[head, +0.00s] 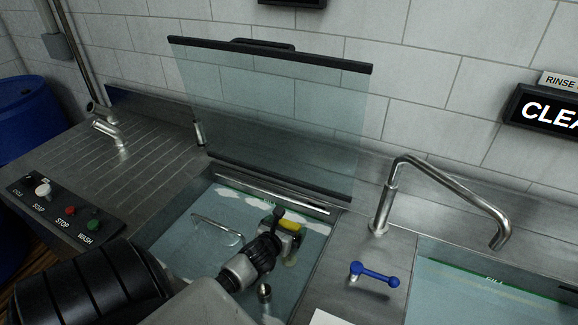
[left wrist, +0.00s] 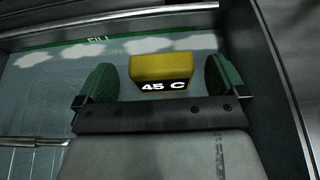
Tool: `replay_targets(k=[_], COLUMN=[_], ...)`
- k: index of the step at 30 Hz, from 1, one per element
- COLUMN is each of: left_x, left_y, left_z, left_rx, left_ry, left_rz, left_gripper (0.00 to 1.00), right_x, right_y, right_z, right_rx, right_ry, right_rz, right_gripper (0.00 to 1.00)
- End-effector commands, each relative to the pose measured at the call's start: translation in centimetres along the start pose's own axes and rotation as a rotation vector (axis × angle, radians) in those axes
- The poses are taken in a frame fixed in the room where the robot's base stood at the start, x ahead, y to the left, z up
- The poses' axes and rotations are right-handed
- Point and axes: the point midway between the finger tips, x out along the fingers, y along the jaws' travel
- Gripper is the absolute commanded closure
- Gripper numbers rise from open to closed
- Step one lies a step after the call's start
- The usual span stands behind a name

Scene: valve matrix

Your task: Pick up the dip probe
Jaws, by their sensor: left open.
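The dip probe appears to be the yellow block with a dark display reading "45 C" (left wrist: 160,72). It shows between my left gripper's green finger pads in the left wrist view, with a visible gap to each pad. In the head view the yellow probe (head: 292,226) is at the right part of the left basin, just beyond my gripper. My left gripper (left wrist: 162,82) is open and reaches into the basin. In the head view the left gripper (head: 284,226) partly covers the probe. The probe's lower part is hidden. My right gripper is not in view.
The left basin (head: 318,262) holds water with white foam along its far side. A glass lid (head: 270,110) stands raised behind it. A bent faucet (head: 388,195), a blue lever (head: 374,274) and a second basin are to the right. A control panel (head: 60,208) is left.

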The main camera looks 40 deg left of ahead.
Motion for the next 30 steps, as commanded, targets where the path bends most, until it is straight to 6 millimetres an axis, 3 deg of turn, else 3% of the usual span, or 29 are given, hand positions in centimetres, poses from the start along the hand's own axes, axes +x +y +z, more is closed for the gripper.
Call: replay_targets(k=[6,14,26,30], left_x=[2.4,2.7,2.6,2.6], left_y=[-0.1,-0.1,-0.1,0.0], left_z=[0.0,0.0,0.0,0.0], left_rx=[-0.002,0.000,0.000,0.000], left_ry=[0.000,0.000,0.000,0.000], left_rz=[0.000,-0.001,0.000,0.000], left_gripper=[0.00,0.00,0.60,0.61], right_x=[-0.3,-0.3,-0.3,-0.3], right_y=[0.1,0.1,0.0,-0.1], right_z=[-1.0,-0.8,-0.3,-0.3], right_rx=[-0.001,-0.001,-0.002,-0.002], right_ry=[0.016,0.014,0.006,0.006], right_rz=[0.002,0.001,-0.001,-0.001], right_gripper=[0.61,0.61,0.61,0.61])
